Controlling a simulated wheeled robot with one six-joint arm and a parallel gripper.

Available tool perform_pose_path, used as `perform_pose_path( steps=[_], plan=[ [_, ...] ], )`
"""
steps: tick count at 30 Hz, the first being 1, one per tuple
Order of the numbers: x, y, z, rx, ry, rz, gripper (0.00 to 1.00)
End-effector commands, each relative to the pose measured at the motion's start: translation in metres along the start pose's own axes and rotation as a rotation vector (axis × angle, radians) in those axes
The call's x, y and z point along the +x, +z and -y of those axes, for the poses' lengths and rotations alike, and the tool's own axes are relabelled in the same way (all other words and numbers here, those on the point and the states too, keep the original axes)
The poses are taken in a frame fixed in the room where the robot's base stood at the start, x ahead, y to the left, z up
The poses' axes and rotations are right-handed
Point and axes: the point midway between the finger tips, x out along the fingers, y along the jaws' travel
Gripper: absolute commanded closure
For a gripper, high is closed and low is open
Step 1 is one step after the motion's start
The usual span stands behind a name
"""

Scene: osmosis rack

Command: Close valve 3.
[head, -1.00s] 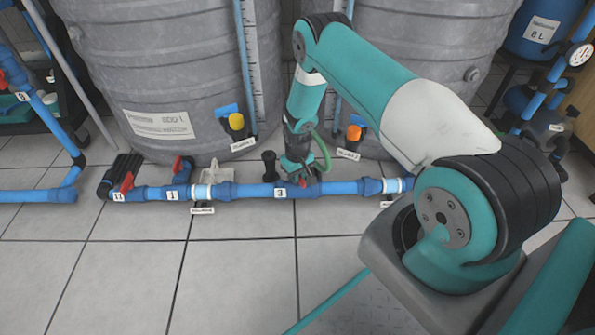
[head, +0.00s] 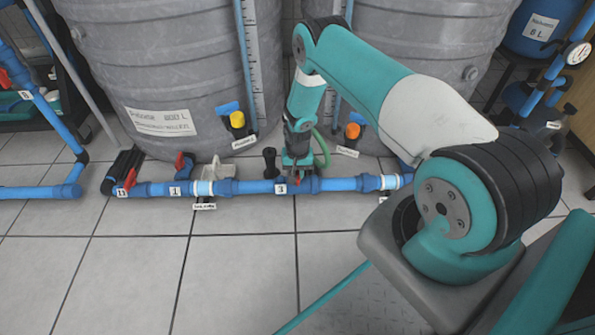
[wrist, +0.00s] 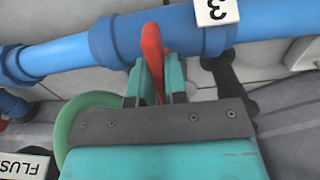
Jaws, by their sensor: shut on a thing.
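Valve 3 is on the blue pipe (head: 340,184) that runs low across the floor. Its white label "3" (head: 281,188) faces up, and the label shows upside down in the wrist view (wrist: 216,11). In the wrist view the red handle (wrist: 152,48) of the valve stands between the two teal fingers of my gripper (wrist: 155,78). The fingers are shut on it. The handle lies across the pipe there, and its lower part is hidden between the fingers. In the head view my gripper (head: 299,168) is down at the pipe and mostly hides the handle.
Two large grey tanks (head: 160,60) stand close behind the pipe. A valve labelled 1 (head: 175,190) with a red handle (head: 180,162) is to the left. A black upright part (head: 269,160) stands beside my gripper. The tiled floor (head: 240,270) in front is clear.

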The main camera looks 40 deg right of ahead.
Motion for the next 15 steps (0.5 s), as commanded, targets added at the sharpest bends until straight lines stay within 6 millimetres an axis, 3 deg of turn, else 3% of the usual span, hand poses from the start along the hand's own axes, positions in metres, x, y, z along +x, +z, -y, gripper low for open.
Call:
perform_pose_path(
  steps=[11, 12, 15],
  plan=[
    [-0.0004, -0.0018, -0.0005, 0.009, 0.0, -0.004, 1.0],
    [-0.0004, -0.0018, -0.0005, 0.009, 0.0, -0.004, 0.79],
    [-0.0004, -0.0015, -0.0004, 0.008, 0.0, -0.004, 0.61]
  ],
)
